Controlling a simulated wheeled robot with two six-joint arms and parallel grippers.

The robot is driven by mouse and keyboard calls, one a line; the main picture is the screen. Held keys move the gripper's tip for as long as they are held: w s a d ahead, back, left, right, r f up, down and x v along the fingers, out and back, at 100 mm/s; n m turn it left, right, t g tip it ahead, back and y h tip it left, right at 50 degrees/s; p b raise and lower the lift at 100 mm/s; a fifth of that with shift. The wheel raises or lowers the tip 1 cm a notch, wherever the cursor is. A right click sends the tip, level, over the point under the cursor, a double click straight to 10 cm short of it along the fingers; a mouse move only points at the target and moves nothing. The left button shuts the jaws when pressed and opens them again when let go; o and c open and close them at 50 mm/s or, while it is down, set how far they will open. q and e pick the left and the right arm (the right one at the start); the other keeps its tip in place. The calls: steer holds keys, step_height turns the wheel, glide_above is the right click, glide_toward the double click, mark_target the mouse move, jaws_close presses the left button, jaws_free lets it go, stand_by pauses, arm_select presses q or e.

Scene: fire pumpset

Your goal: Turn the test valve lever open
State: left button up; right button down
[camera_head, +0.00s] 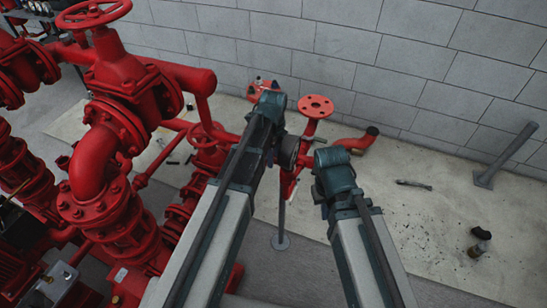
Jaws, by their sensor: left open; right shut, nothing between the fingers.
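I cannot pick out the test valve lever for certain. Red pipework with a round flange (316,106) stands by the wall, partly hidden behind my arms. My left gripper (288,160) is open at the far end of the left arm, in front of this pipework. Its fingertips are mostly hidden, and I cannot tell whether it touches anything. My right gripper (324,193) is shut and empty beyond the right arm, to the right of the pipework. Its fingers are hardly visible.
Large red valves and pipes with a handwheel (93,14) fill the left side. A red elbow pipe (357,142) lies near the wall. A grey post (508,153) stands at the right.

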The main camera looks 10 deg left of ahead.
arm_select(q)
jaws_close()
stand_by(1.3)
